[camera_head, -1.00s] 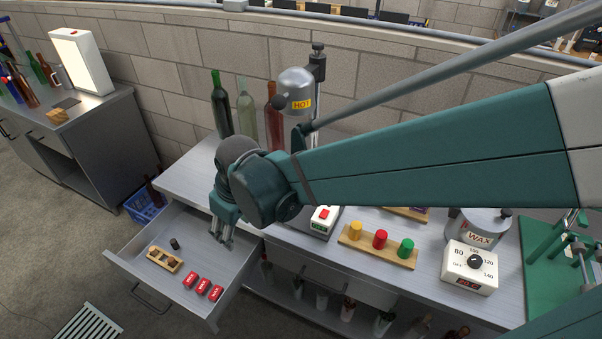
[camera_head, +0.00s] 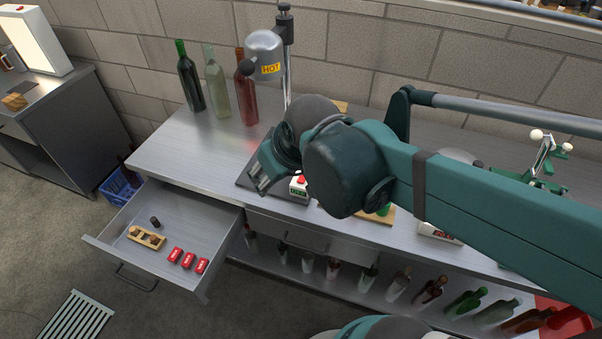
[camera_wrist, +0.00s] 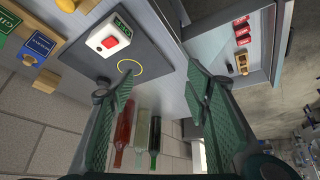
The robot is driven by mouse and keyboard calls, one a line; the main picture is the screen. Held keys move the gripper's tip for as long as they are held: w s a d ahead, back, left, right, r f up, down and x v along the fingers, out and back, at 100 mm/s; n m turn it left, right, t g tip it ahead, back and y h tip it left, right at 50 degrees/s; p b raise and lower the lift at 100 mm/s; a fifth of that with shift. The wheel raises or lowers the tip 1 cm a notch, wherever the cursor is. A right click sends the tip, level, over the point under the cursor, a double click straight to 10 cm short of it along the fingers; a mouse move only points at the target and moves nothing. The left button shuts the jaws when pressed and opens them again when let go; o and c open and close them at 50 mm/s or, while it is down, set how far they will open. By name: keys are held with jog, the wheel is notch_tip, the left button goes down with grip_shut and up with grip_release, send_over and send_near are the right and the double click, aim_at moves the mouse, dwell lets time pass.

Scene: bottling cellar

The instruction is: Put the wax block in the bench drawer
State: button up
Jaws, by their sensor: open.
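The bench drawer (camera_head: 195,217) is pulled open at the left end of the bench. Three small red blocks (camera_head: 188,259) with white marks lie in a row near its front right; they look like wax blocks, but the lettering is too small to read. The drawer (camera_wrist: 212,48) also shows at the upper right of the wrist view, with the red blocks (camera_wrist: 242,30) inside. My gripper (camera_head: 262,186) is open and empty over the bench, beside the drawer and above a dark mat. In the wrist view its fingers (camera_wrist: 160,85) are spread with nothing between them.
A wooden holder (camera_head: 147,237) and a small dark cylinder (camera_head: 155,221) share the drawer. Bottles (camera_head: 218,85) stand at the back of the bench. A heater marked HOT (camera_head: 266,55) rises behind my gripper. A control box (camera_head: 298,189) is close beside it.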

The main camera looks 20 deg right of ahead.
jog(key=s+d+r+m+t, duration=0.1)
jog(key=s+d+m, duration=0.1)
jog(key=s+d, duration=0.2)
jog(key=shift+d+r+h, duration=0.3)
jog(key=shift+d+h, duration=0.1)
jog(key=shift+d, duration=0.2)
dwell(1.1)
